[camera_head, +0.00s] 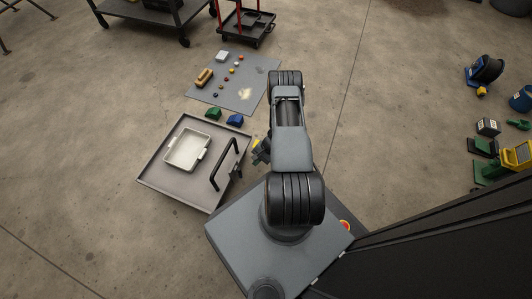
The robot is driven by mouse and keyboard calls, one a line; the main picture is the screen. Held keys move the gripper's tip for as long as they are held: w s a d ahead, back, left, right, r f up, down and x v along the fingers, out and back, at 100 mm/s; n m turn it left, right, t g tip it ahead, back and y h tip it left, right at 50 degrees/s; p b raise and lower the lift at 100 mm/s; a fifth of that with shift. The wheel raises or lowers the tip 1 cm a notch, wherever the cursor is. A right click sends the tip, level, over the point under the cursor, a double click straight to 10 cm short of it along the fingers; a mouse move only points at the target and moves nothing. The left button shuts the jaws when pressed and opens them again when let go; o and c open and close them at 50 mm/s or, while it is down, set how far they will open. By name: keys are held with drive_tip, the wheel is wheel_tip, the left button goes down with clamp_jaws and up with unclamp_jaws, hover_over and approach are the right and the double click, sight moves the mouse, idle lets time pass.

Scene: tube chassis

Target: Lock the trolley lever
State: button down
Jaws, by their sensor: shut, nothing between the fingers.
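A low grey tray-like platform (160,178), which looks like the trolley, sits on the floor left of my arm. A black bar-shaped handle (225,164) stands up at its right side; I cannot tell whether this is the lever or how it is set. A shallow white tray (187,149) lies on the platform.
A grey mat (236,98) with small coloured pieces lies beyond. Green (213,112) and blue (235,119) blocks sit between. A red-posted cart (245,25) stands at the back. Several tools and boxes lie at far right.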

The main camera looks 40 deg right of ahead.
drive_tip(key=w+d, duration=0.1)
drive_tip(key=d, duration=0.6)
drive_tip(key=shift+p, duration=0.3)
drive_tip(key=shift+d, duration=0.1)
drive_tip(key=w+a+r+n+h+p, duration=0.1)
drive_tip(key=w+a+r+n+p, duration=0.35)
drive_tip(key=r, duration=1.25)
drive_tip(key=w+r+g+h+p, duration=0.15)
drive_tip(key=r+p, duration=0.65)
drive_tip(key=r, duration=0.9)
drive_tip(key=w+a+r+n+t+h+p, duration=0.1)
drive_tip(key=w+a+r+n+p, duration=0.4)
drive_tip(key=r, duration=1.2)
drive_tip(key=s+a+r+n+t+h+p, duration=0.1)
drive_tip(key=s+a+r+p, duration=0.2)
drive_tip(key=r, duration=1)
drive_tip(key=s+a+r+n+t+h+p, duration=0.1)
drive_tip(key=s+a+r+p, duration=0.2)
drive_tip(key=s+r+p, duration=0.6)
drive_tip(key=s+a+r+n+t+h+p, duration=0.1)
drive_tip(key=s+a+r+p, duration=0.3)
drive_tip(key=r, duration=1.3)
drive_tip(key=s+n+h+p, duration=0.1)
drive_tip(key=s+p, duration=0.2)
drive_tip(key=p, duration=0.2)
drive_tip(key=shift+r+p, duration=0.3)
drive_tip(key=shift+r, duration=0.1)
